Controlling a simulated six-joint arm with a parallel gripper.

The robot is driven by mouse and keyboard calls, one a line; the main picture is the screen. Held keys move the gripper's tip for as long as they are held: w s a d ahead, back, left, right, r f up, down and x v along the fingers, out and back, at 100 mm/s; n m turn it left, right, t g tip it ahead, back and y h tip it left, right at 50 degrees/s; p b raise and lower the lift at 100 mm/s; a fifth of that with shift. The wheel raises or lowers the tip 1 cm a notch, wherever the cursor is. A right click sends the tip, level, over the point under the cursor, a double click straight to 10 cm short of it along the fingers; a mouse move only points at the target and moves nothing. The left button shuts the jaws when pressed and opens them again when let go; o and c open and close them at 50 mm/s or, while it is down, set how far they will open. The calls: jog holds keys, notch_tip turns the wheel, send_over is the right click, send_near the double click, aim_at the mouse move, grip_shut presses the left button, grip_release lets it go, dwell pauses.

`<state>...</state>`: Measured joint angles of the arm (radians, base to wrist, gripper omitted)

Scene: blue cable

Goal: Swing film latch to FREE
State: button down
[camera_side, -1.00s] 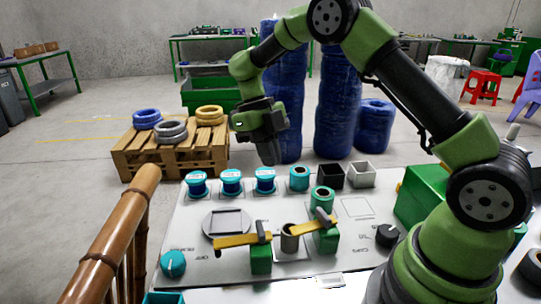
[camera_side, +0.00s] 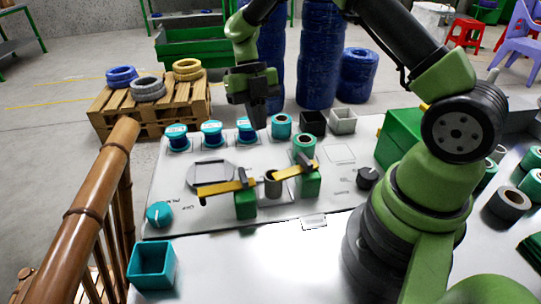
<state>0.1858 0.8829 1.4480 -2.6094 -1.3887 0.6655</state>
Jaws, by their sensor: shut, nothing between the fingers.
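Two yellow latch bars sit on green blocks on the light work panel (camera_side: 190,225). The left yellow bar (camera_side: 220,188) points left from its green block (camera_side: 245,206) and has a dark upright handle near its right end. The right yellow bar (camera_side: 290,172) points left from its green block (camera_side: 309,186), toward a grey cylinder (camera_side: 272,186), and also has a dark handle. I cannot tell which is the film latch; the panel lettering is too small to read. My gripper (camera_side: 258,124) is shut and empty, pointing down above the panel's back, behind and apart from both bars.
Another teal roll (camera_side: 303,148) stands behind the right latch.

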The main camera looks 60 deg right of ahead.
aim_at(271, 170)
jog(key=x, duration=0.6)
jog(key=shift+s, duration=0.1)
jog(key=shift+s+a+r, duration=0.1)
jog(key=shift+s+a, duration=0.25)
jog(key=shift+s, duration=0.25)
jog(key=shift+s+a+r, duration=0.1)
jog(key=shift+s+a, duration=0.3)
jog(key=shift+s, duration=0.2)
jog(key=shift+s+a, duration=0.25)
jog(key=shift+s, duration=0.15)
